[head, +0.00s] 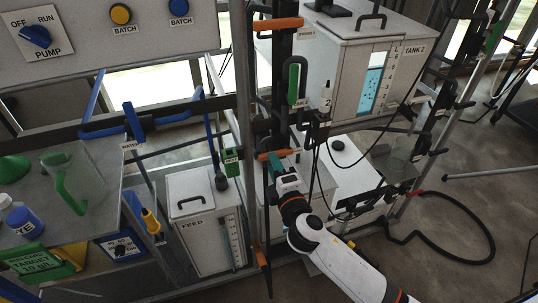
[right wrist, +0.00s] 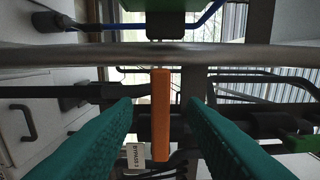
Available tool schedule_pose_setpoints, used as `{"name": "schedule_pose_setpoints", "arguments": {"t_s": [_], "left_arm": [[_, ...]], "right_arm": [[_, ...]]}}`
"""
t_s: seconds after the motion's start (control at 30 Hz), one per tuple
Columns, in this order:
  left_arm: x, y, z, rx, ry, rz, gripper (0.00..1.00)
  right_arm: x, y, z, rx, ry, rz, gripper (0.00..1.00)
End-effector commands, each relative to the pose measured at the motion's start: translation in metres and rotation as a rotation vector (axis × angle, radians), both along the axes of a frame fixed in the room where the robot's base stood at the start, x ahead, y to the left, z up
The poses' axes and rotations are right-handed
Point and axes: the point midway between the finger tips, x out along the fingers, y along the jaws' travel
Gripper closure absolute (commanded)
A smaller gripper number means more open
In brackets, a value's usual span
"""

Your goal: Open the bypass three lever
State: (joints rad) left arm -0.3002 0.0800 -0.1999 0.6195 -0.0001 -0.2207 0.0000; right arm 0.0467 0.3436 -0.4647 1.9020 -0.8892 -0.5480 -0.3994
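Orange lever handles sit along the dark upright pipe in the head view: a top one (head: 278,24), a middle one (head: 279,154) and a low one (head: 260,256). My right gripper (head: 274,164) is just below and in front of the middle handle. In the right wrist view my right gripper (right wrist: 162,104) has its two teal fingers wide apart. An orange handle (right wrist: 160,115) shows between them, with gaps on both sides. A small tag (right wrist: 134,158) beside it reads BYPASS; its number is hard to read. My left gripper is not in view.
A green handle (head: 293,81) is on the pipework above. A tank box (head: 345,75) marked TANK 2 stands to the right, with dark cables hanging below it. The FEED box (head: 194,207) is to the left. A grey bar (right wrist: 80,52) crosses the wrist view.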

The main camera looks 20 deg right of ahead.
Motion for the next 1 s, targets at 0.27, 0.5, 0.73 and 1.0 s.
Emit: {"name": "schedule_pose_setpoints", "arguments": {"t_s": [0.27, 0.5, 0.73, 1.0], "left_arm": [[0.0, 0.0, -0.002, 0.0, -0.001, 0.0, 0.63], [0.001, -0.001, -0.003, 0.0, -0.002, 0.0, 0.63], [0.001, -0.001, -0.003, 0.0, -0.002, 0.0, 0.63], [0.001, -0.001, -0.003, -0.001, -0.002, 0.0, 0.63]], "right_arm": [[0.025, 0.001, 0.0, 0.0, 0.0, 0.0, 0.62], [0.034, 0.001, 0.0, 0.0, -0.001, 0.0, 0.62], [0.043, 0.002, 0.0, -0.001, -0.001, 0.001, 0.62], [0.042, 0.001, 0.0, -0.001, 0.0, 0.0, 0.78]]}}
